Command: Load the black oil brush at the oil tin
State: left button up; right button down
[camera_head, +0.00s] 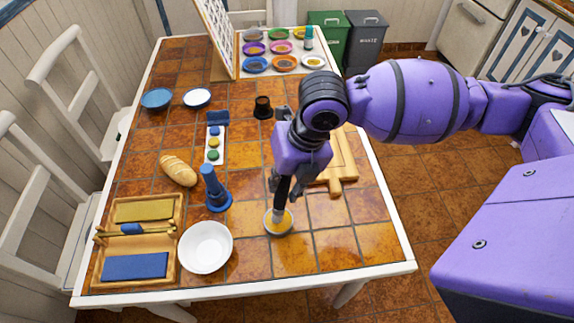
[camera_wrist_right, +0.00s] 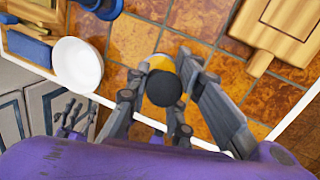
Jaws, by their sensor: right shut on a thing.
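My right gripper (camera_head: 284,186) is shut on the black oil brush (camera_head: 279,203), which points down with its pale lower end at the oil tin (camera_head: 268,227). The tin is a small round dish with yellow oil, standing near the table's front edge. The brush tip is over or in the tin; I cannot tell whether it touches the oil. In the right wrist view, the brush's round black end (camera_wrist_right: 165,87) sits between the fingers (camera_wrist_right: 166,100) and hides part of the yellow tin (camera_wrist_right: 161,63). My left gripper is not seen in the head view.
A white bowl (camera_head: 206,247) and a blue stamp-like tool (camera_head: 214,190) stand left of the tin. A wooden tray (camera_head: 176,243) lies further left, near a bread loaf (camera_head: 178,171). A wooden board (camera_head: 343,170) lies behind the gripper. The front right tabletop is clear.

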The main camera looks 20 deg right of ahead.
jog(key=shift+f, duration=0.3)
jog(key=shift+f, duration=0.3)
dwell(0.3)
dwell(0.8)
jog(key=shift+f, duration=0.1)
dwell(0.4)
dwell(0.5)
jog(key=shift+s+f, duration=0.1)
dwell(0.4)
dwell(0.4)
